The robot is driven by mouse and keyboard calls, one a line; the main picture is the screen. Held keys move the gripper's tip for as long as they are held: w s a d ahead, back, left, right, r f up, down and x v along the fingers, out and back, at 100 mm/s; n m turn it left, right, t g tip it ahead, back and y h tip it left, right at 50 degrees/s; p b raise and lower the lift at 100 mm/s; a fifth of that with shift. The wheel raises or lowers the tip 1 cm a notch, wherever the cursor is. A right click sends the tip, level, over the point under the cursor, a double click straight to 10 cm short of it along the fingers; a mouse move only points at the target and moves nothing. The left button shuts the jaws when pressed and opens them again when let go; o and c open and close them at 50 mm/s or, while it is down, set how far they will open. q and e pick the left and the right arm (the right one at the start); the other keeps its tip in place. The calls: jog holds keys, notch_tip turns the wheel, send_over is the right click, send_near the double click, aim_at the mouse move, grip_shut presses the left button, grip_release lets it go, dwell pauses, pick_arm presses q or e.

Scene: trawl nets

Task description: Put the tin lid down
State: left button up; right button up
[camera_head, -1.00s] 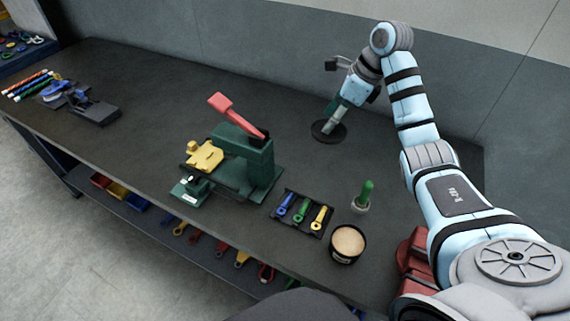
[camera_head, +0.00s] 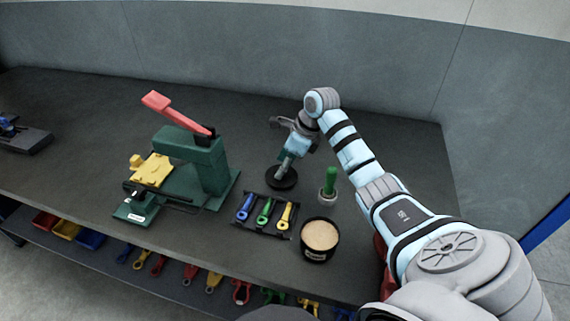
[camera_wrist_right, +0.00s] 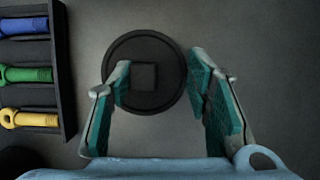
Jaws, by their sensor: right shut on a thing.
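The tin lid (camera_head: 283,179) is a dark round disc with a square knob on top. My right gripper (camera_head: 288,163) points down at it from above and is shut on it by the knob. In the right wrist view the lid (camera_wrist_right: 146,97) lies flat between the fingers of my right gripper (camera_wrist_right: 161,66). The lid is level, at or just above the bench top; I cannot tell if it touches. The black tin (camera_head: 318,254), open with a pale filling, stands nearer the front edge. My left gripper is not in view.
A black tray (camera_head: 263,228) with blue, green and yellow-handled tools lies just in front of the lid. A green-handled brush-like tool (camera_head: 329,179) stands to its right. A green press (camera_head: 205,165) with a red lever stands left.

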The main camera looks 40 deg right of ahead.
jog(key=o, duration=1.5)
jog(key=shift+c, duration=0.2)
jog(key=v, duration=1.2)
jog(key=shift+p, duration=0.45)
